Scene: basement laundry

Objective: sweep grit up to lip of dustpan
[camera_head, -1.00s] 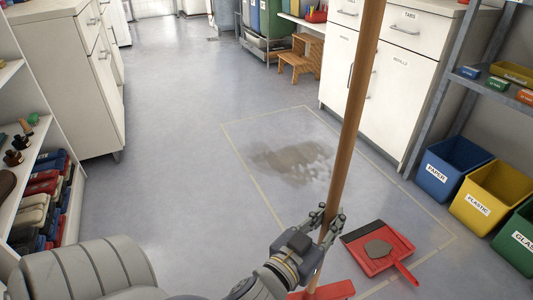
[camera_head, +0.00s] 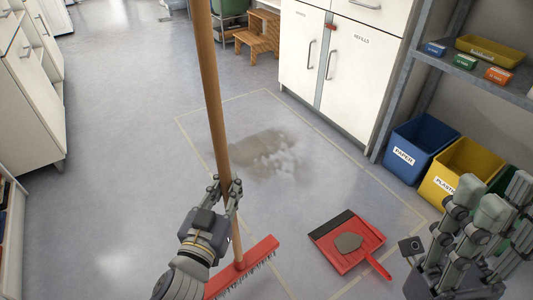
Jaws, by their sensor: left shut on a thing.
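My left gripper (camera_head: 226,188) is shut on the wooden handle of the broom (camera_head: 216,110). The broom's red head (camera_head: 245,268) is low in front of me, its dark bristles facing down at the floor. The red dustpan (camera_head: 370,232) with a dark lip lies on the floor right of the broom head, apart from it. A wider smear of grit (camera_head: 265,152) lies on the floor beyond, behind the handle. My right gripper (camera_head: 492,195) is at the lower right, empty, its fingers spread.
A pale taped outline (camera_head: 190,139) surrounds the grit patch. White cabinets (camera_head: 345,60) stand behind it. A blue paper bin (camera_head: 420,145) and a yellow bin (camera_head: 465,168) stand at right under a metal shelf. The floor on the left is clear.

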